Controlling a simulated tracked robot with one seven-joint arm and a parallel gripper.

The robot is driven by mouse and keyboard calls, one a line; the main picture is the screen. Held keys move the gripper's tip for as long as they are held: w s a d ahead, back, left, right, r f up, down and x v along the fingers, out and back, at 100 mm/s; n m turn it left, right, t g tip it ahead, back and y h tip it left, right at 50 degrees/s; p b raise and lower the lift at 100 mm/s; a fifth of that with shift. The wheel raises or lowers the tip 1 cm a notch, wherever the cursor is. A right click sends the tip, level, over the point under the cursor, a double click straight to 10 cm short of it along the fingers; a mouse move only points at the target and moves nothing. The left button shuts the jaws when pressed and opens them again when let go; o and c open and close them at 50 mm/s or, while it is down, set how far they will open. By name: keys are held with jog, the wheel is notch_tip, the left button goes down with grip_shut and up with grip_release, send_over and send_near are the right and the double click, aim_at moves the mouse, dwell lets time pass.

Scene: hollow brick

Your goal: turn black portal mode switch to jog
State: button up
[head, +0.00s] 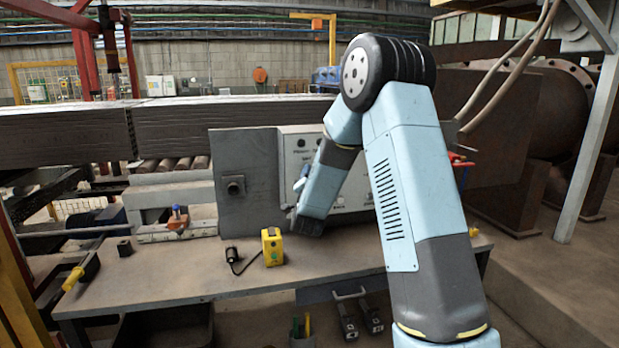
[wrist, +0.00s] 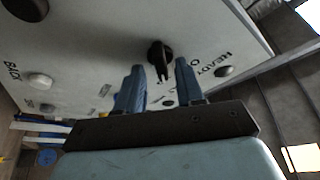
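The black mode switch (wrist: 159,55) is a small pointed knob on the off-white control panel (wrist: 95,45). In the wrist view, its pointed end faces down toward my gripper. My gripper (wrist: 160,66) is open, with one blue finger on each side of the switch and a visible gap on both sides. I cannot tell how deep the fingertips reach around it. Lettering near the switch is partly hidden by the fingers; "READY" is legible to its right. In the head view my arm covers much of the panel (head: 300,146) and hides the switch.
On the workbench (head: 180,285) stand a yellow device (head: 272,247) and a black corded piece (head: 231,254). The grey panel door (head: 245,190) stands open at left.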

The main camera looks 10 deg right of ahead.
jog(key=v, duration=1.4)
jog(key=shift+w+r, duration=0.1)
jog(key=shift+r, duration=0.05)
jog(key=s+a+r+n+g+y, duration=0.2)
jog(key=s+r+n+g+y, duration=0.4)
jog(key=s+r+n, duration=0.15)
jog(key=s+d+r+n+g, duration=0.1)
jog(key=s+g, duration=0.3)
jog(key=s, duration=1)
jog(key=s+d+r+n+g, duration=0.2)
jog(key=s+d+n+g, duration=0.2)
jog(key=s, duration=1)
jog(key=shift+s+g, duration=0.25)
jog(key=shift+g, duration=0.15)
